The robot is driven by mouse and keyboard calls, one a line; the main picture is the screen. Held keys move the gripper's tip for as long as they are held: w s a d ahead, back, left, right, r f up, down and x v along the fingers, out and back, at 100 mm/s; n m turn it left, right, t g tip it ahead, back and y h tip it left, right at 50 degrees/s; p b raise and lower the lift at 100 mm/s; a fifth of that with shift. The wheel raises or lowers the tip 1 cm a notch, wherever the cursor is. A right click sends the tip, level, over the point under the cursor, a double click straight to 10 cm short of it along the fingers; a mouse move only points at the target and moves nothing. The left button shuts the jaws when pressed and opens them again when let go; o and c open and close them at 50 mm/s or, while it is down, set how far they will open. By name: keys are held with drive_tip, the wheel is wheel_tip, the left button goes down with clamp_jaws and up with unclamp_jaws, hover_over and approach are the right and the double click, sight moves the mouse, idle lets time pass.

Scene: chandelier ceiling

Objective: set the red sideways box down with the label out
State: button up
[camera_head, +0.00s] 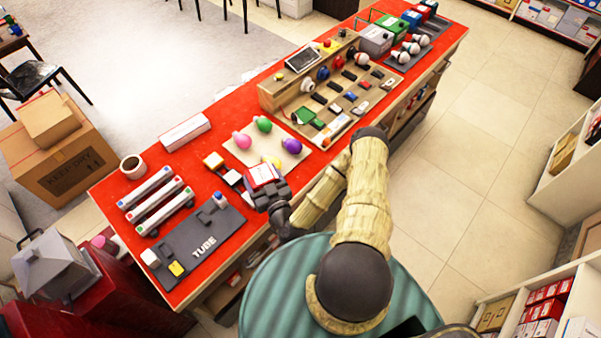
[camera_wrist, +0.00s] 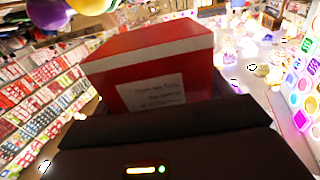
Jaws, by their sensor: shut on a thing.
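My gripper (camera_head: 270,193) is shut on a red box (camera_head: 262,174) above the front edge of the red-topped counter (camera_head: 215,142). In the wrist view the red box (camera_wrist: 150,62) fills the middle, beyond the dark gripper body (camera_wrist: 165,145). A white label with small, unreadable text (camera_wrist: 152,92) is on its face towards the wrist camera. A pale band runs along the upper edge of that face. Its far side is hidden. The head view cannot show clearly whether the box touches the counter.
A board with coloured bulbs (camera_head: 265,148) lies just behind the box. A grey TUBE tray (camera_head: 190,245) and white tubes (camera_head: 157,200) are to the left. A wooden rack of parts (camera_head: 325,95) stands to the right. A white box (camera_head: 185,132) lies at the back edge.

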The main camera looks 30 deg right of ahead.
drive_tip(key=w+d+n+y+b, duration=0.2)
drive_tip(key=d+y+b, duration=0.1)
drive_tip(key=d+b, duration=0.4)
drive_tip(key=w+d+r+n+g+y+b, duration=0.1)
drive_tip(key=w+d+n+y+b, duration=0.1)
drive_tip(key=d+b, duration=0.6)
drive_tip(key=y+b, duration=0.1)
drive_tip(key=b, duration=0.4)
drive_tip(key=shift+d+r+b, duration=0.15)
drive_tip(key=shift+r+b, duration=0.05)
drive_tip(key=shift+b, duration=0.1)
drive_tip(key=shift+w, duration=0.1)
drive_tip(key=shift+f, duration=2.9)
drive_tip(key=shift+f+p, duration=0.4)
drive_tip(key=shift+f, duration=1.7)
drive_tip(key=shift+f, duration=0.1)
